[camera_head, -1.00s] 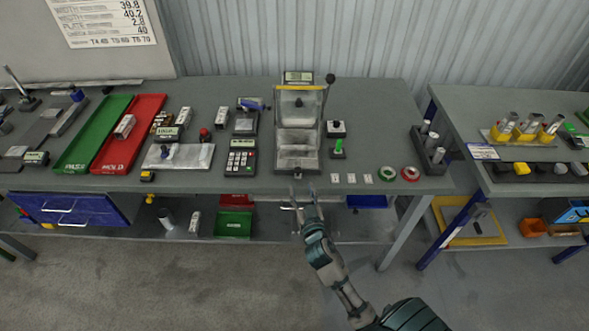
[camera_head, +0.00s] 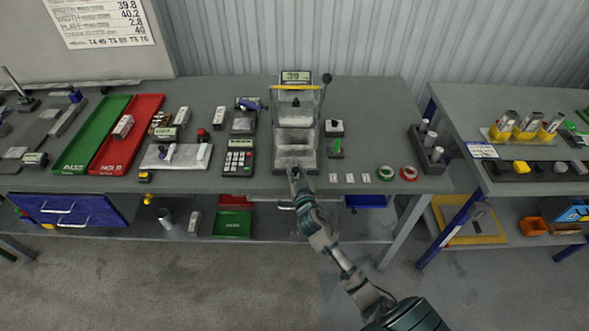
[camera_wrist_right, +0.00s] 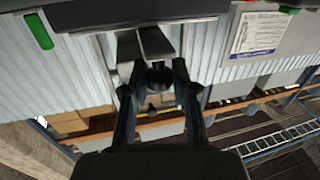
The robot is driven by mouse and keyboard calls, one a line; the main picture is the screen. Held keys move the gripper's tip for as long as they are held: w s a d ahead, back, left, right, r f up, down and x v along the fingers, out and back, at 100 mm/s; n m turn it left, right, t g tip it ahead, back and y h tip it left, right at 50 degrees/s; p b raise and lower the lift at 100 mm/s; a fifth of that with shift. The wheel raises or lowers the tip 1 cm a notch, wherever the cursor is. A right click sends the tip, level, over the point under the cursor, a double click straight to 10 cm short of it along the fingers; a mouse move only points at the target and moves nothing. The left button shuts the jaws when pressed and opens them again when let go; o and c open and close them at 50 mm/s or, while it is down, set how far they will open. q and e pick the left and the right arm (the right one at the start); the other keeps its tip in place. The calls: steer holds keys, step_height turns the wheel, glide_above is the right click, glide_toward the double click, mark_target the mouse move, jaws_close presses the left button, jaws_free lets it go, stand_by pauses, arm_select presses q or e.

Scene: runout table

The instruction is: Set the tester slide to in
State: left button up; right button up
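The tester (camera_head: 296,115) stands at the middle of the table, with a display on top, a yellow bar and a clear front. Its slide (camera_head: 283,163) is at the low front, towards the table edge; how far in it sits is hard to tell. My right gripper (camera_head: 293,170) is at the front of the slide. In the right wrist view its fingers (camera_wrist_right: 159,78) stand either side of a dark round knob (camera_wrist_right: 158,76) and appear closed on it. My left gripper is not in view.
A black-knobbed lever (camera_head: 326,77) rises at the tester's right. A keypad (camera_head: 239,157) is to its left, and small white tags (camera_head: 350,178) and green and red rings (camera_head: 386,173) lie to its right. A red tray (camera_head: 128,148) is farther left.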

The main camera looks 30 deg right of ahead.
mark_target(296, 162)
steer(key=shift+d, duration=0.15)
jaws_close()
steer(key=shift+d+f, duration=0.1)
steer(key=shift+w, duration=0.3)
steer(key=shift+x, duration=1.1)
steer(key=shift+w+d, duration=0.15)
steer(key=shift+d, duration=0.25)
steer(key=o, duration=0.7)
jaws_free()
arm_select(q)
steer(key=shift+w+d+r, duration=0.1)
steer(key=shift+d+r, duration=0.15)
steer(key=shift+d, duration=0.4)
arm_select(e)
steer(key=v, duration=1.2)
